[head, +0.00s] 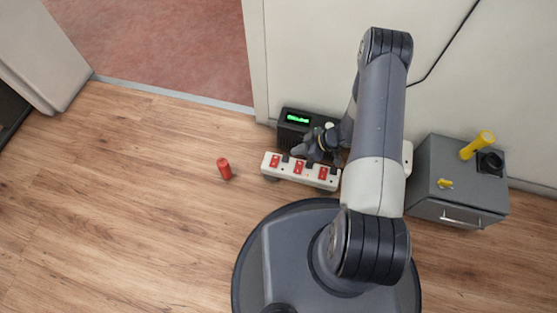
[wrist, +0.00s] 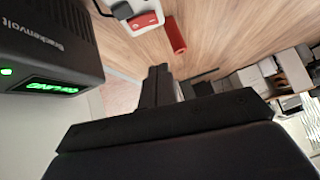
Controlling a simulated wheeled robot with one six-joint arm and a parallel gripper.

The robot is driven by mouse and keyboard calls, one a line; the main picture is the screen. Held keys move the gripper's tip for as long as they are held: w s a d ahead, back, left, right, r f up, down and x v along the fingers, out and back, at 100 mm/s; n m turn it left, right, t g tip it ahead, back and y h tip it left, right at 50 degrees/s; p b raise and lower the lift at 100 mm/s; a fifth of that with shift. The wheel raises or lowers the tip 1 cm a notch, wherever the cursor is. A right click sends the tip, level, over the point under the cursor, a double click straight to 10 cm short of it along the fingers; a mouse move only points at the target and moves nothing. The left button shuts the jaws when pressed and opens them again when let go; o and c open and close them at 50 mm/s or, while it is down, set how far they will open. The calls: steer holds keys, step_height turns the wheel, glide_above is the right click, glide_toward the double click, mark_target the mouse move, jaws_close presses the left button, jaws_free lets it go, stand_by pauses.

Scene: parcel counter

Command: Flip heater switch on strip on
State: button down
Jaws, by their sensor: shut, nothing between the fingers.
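The white power strip (head: 310,183) stands on the floor in front of the wall, with red switches (head: 298,167) in a row along it. Any labels are too small to read, so I cannot tell which switch is the heater's or how each is set. My gripper (head: 297,151) is shut and empty, at the back edge of the strip near its left and middle switches; contact is unclear. In the wrist view the shut fingers (wrist: 159,70) point away, and one end of the strip (wrist: 125,9) with a red switch (wrist: 143,20) shows at the top.
A dark box (head: 294,128) with a lit green display stands behind the strip, close to my gripper. A red cylinder (head: 224,168) is on the floor left of the strip. A grey cabinet (head: 455,180) with yellow items stands at right. The left floor is clear.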

steer(key=b, duration=0.4)
glide_above(271, 162)
steer(key=s+d, duration=0.2)
steer(key=d, duration=0.1)
steer(key=f, duration=0.7)
steer(key=shift+w+d, duration=0.1)
steer(key=shift+w, duration=0.15)
steer(key=f, duration=0.1)
steer(key=f+b, duration=0.1)
steer(key=shift+a+f, duration=0.2)
steer(key=shift+f, duration=0.1)
steer(key=shift+s+f, duration=0.15)
steer(key=shift+f, duration=0.6)
steer(key=shift+f+b, duration=0.1)
steer(key=shift+b, duration=0.2)
steer(key=shift+s+f+b, duration=0.1)
steer(key=shift+f+b, duration=0.15)
steer(key=shift+b, duration=0.1)
steer(key=shift+r, duration=0.1)
steer(key=shift+w+d+r, duration=0.2)
steer(key=shift+w+r, duration=0.15)
steer(key=shift+w, duration=0.35)
